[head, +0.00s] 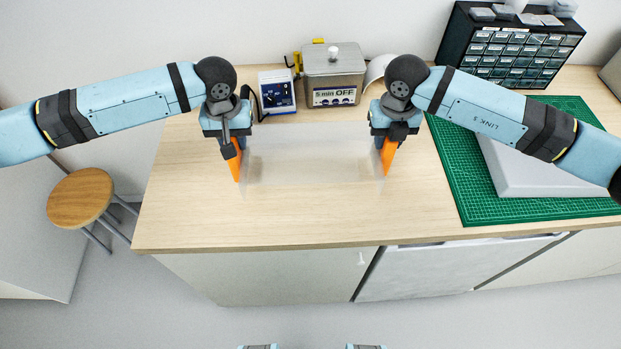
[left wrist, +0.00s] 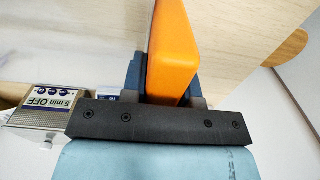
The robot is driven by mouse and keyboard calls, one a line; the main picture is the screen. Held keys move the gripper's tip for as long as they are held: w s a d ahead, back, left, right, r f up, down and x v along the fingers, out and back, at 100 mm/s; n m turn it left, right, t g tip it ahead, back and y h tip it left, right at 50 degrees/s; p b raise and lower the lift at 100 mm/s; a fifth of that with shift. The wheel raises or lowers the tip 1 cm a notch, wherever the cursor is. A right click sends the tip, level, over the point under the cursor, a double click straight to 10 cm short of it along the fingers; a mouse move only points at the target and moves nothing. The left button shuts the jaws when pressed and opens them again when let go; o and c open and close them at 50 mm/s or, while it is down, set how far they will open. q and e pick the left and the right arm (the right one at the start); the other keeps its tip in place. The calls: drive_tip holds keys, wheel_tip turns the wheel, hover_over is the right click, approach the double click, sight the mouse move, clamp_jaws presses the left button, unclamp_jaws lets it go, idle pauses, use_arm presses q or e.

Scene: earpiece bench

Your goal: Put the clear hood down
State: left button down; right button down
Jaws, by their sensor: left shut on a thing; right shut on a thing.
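The clear hood (head: 312,160) is a faint see-through box over the wooden bench (head: 300,220), between my two grippers. It has an orange handle at each end. My left gripper (head: 231,148) is shut on the left orange handle (head: 236,166), which also shows large in the left wrist view (left wrist: 173,55). My right gripper (head: 391,140) is shut on the right orange handle (head: 389,156). The hood looks level. Its lower edges are too faint to tell whether it touches the bench or hangs just above it.
Behind the hood stand a metal box marked "5 min OFF" (head: 333,75) and a small blue and white box (head: 276,92). A green mat (head: 455,165) with a pale slab (head: 545,172) lies at right. A drawer cabinet (head: 510,50) stands behind it. The front bench strip is clear.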

use_arm(q)
drive_tip(key=shift+a+f, duration=0.15)
use_arm(e)
drive_tip(key=shift+d+f, duration=0.1)
drive_tip(key=shift+f, duration=0.05)
